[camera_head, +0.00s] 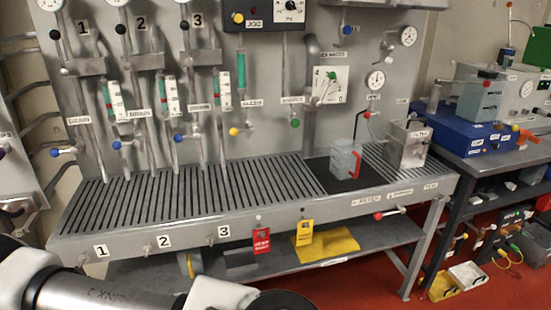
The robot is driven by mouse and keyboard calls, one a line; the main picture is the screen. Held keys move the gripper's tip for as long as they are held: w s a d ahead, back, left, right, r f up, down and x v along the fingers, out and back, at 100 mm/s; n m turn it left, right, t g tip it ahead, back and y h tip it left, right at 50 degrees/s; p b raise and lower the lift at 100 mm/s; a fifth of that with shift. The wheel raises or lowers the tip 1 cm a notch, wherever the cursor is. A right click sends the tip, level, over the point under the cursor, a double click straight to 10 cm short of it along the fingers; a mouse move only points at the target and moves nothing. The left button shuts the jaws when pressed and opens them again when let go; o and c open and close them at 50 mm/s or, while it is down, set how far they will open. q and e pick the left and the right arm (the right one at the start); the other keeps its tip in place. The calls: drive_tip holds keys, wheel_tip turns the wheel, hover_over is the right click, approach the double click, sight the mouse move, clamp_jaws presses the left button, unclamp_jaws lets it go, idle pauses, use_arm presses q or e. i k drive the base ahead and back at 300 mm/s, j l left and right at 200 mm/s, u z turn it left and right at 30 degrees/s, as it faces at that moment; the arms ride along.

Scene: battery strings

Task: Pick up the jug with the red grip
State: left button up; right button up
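The jug with the red grip (343,158) is a pale, translucent container with a red handle on its right side. It stands upright on a dark square area (321,177) at the right part of the slatted bench top. No gripper is near it. My arm links cross the lower left corner, but no gripper fingers show. My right arm is not clearly visible.
The slatted bench (234,186) has mostly free room left of the jug. A grey metal box (407,146) stands to its right. Pipes and valves hang from the panel behind. Red (261,241) and yellow (304,233) tags hang at the front edge.

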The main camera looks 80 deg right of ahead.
sight(346, 160)
drive_tip(key=z, duration=3.25)
drive_tip(key=i+l, duration=0.15)
drive_tip(key=l, duration=0.2)
drive_tip(key=i+l+u, duration=0.1)
drive_tip(key=l, duration=0.25)
drive_tip(key=i+l, duration=0.15)
drive_tip(key=l, duration=0.2)
drive_tip(key=i+l+u, duration=0.1)
drive_tip(key=l, duration=0.25)
drive_tip(key=i+l, duration=0.15)
drive_tip(key=l, duration=0.25)
drive_tip(key=j+u, duration=0.05)
